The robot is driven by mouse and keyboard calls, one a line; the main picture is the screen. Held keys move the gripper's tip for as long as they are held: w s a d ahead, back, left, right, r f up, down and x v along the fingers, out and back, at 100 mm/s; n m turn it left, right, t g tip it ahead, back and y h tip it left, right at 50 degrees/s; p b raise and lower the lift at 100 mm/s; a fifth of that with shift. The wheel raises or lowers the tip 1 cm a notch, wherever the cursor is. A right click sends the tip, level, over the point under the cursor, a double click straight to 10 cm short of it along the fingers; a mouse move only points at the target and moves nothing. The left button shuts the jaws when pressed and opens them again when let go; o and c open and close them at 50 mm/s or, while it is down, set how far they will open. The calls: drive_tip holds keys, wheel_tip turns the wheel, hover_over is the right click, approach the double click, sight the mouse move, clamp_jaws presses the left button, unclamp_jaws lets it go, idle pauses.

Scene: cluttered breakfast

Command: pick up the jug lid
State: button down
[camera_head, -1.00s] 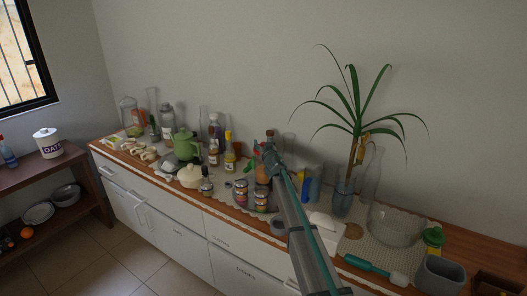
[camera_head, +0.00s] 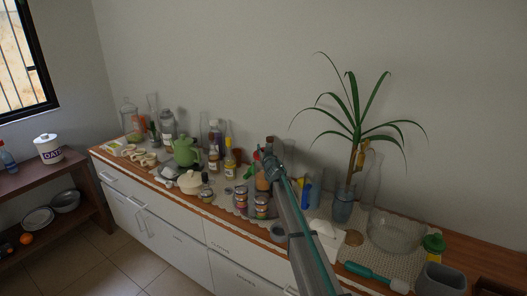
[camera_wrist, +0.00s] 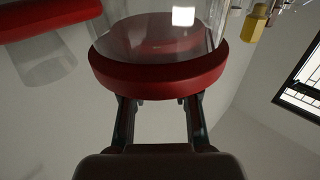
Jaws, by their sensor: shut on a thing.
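A round red lid-like piece (camera_wrist: 158,74) fills the upper middle of the wrist view, with clear glass on its far side. I take it for the jug lid. My gripper (camera_wrist: 158,100) has a finger at each side of its red rim and is shut on it. I cannot tell whether the glass is part of the lid or a jug behind it. In the head view my gripper (camera_head: 267,153) is over the middle of the counter, among bottles; the lid cannot be made out clearly there.
A green teapot (camera_head: 185,151), a cream pot (camera_head: 190,182) and bottles crowd the counter to the left. Stacked tins (camera_head: 262,206) stand in front. A potted plant (camera_head: 342,207) and a glass bowl (camera_head: 395,232) are to the right. A second red piece (camera_wrist: 45,20) is near in the wrist view.

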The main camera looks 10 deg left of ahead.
drive_tip(key=shift+r, duration=0.6)
drive_tip(key=s+d+r+p, duration=0.8)
drive_tip(key=s+r+p, duration=0.2)
drive_tip(key=s+r, duration=0.1)
drive_tip(key=shift+d+p, duration=0.3)
drive_tip(key=shift+s, duration=0.1)
